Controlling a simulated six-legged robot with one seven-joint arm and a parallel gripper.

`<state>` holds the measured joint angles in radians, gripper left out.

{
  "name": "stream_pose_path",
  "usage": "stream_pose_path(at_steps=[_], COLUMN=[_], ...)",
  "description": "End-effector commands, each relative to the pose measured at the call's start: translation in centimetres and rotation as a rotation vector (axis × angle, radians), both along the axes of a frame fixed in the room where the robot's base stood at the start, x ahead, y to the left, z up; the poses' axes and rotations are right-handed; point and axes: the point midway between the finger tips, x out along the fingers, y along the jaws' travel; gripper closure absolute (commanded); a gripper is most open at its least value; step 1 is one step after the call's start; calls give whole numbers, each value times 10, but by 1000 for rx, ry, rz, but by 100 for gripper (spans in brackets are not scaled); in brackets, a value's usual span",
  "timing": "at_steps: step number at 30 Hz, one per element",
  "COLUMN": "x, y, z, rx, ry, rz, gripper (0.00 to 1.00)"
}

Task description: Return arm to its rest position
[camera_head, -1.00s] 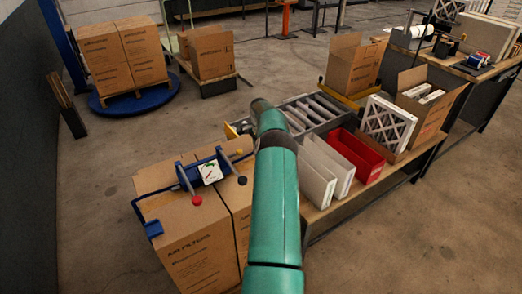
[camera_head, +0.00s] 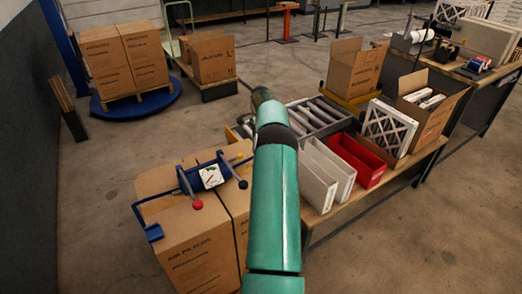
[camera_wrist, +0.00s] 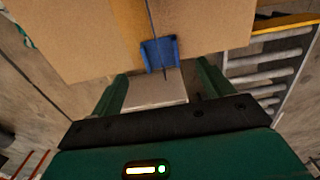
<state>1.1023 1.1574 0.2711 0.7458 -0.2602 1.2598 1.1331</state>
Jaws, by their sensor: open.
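My green arm (camera_head: 272,200) reaches up the middle of the head view, ending in a dark, rounded joint near the grey tray of rollers or slats. My gripper is hidden in that view. In the wrist view my gripper (camera_wrist: 162,72) is open, its two green fingers apart. A pale grey block (camera_wrist: 157,90) shows between the fingers; I cannot tell whether it is touched. Beyond it are a brown carton surface (camera_wrist: 95,35), a dark strap line and a blue piece (camera_wrist: 160,53).
Tall cartons (camera_head: 200,245) with a blue strapping tool (camera_head: 208,177) stand left of my arm. A bench on the right holds white filters (camera_head: 325,175), a red bin (camera_head: 357,160) and open cartons (camera_head: 355,70). Cartons sit on a blue turntable (camera_head: 135,103). Open floor lies at left.

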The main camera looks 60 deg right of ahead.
Motion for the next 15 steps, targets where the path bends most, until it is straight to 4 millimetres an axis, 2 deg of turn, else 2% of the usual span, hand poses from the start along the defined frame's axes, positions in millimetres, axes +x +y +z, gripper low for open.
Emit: stream_pose_path(at_steps=[1, 6, 10, 15], x=[0, 1, 0, 0], y=[0, 0, 0, 0], z=[13, 47, 62, 70], rx=[-3, -3, -1, 0], ry=[0, 0, 0, 1], rz=[1, 2, 0, 1], gripper=[20, 20, 20, 20])
